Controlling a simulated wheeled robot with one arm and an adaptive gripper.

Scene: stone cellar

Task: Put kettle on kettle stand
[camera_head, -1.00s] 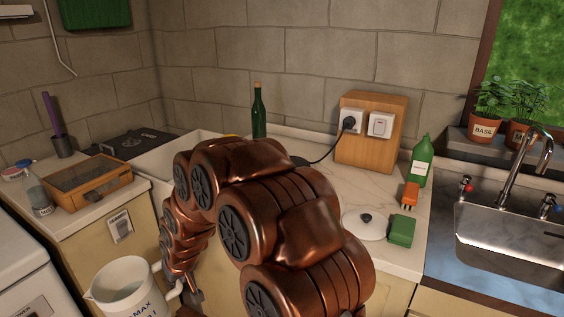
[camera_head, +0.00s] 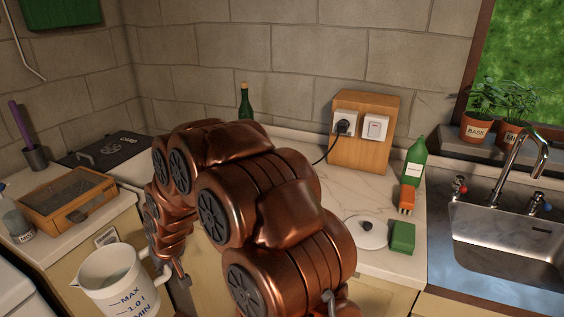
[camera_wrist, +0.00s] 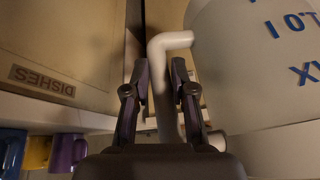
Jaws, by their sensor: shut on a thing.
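The white kettle (camera_head: 110,282), with blue MAX and MIN lettering, is at the lower left of the head view, in front of the cabinets and below counter height. It also fills the right side of the wrist view (camera_wrist: 250,85). My gripper (camera_wrist: 161,78) is shut on the kettle's pale handle (camera_wrist: 168,100), one finger on each side. In the head view my arm hides most of the gripper.
A dark green bottle (camera_head: 245,103) and wooden socket box (camera_head: 362,155) stand behind. The marble between (camera_head: 342,190) is clear. Mugs (camera_wrist: 38,152) show in the wrist view.

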